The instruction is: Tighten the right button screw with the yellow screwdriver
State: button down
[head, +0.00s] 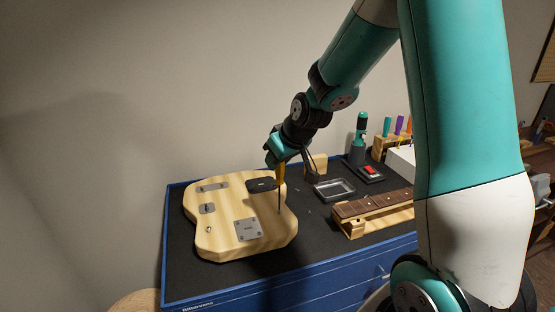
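The yellow screwdriver (281,174) stands roughly upright, handle up. My gripper (281,164) is around the upper part of its handle and looks shut on it. The shaft points down over the right part of the pale wooden guitar body (218,223), with its tip at or just above the wood. I cannot tell whether the tip touches a screw. The right button screw is too small or hidden to make out. The body lies flat with a dark oval cover (261,184), a grey square plate (248,230) and smaller grey plates on it.
A black mat (315,222) covers the blue cabinet top. To the right are a shallow grey tray (334,190), a fretted neck on a wooden stand (372,218), a teal-and-black tool (360,137) and a rack of screwdrivers (396,140). The mat's front strip is clear.

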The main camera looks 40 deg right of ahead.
jog(key=m+h, duration=0.2)
jog(key=m, duration=0.1)
jog(key=shift+m, duration=0.4)
jog(key=shift+f+m+g+h, duration=0.1)
jog(key=shift+m+g+h, duration=0.2)
jog(key=shift+m+h, duration=0.5)
jog(key=m, duration=0.2)
jog(key=m+g+h, duration=0.1)
jog(key=shift+s+d+m, duration=0.1)
jog(key=shift+d+m, duration=0.1)
jog(key=shift+m, duration=0.2)
jog(key=m+g+h, duration=0.1)
jog(key=m, duration=0.1)
jog(key=shift+m, duration=0.4)
jog(key=shift+s+d+m+g+h, duration=0.1)
jog(key=shift+m+g+h, duration=0.45)
jog(key=shift+m, duration=0.45)
jog(key=m+g, duration=0.2)
jog(key=m, duration=0.2)
jog(key=shift+h, duration=0.35)
jog(key=m+g, duration=0.2)
jog(key=m, duration=0.1)
jog(key=m+g, duration=0.1)
jog(key=m, duration=0.1)
jog(key=shift+s+p, duration=0.3)
jog(key=shift+r, duration=0.25)
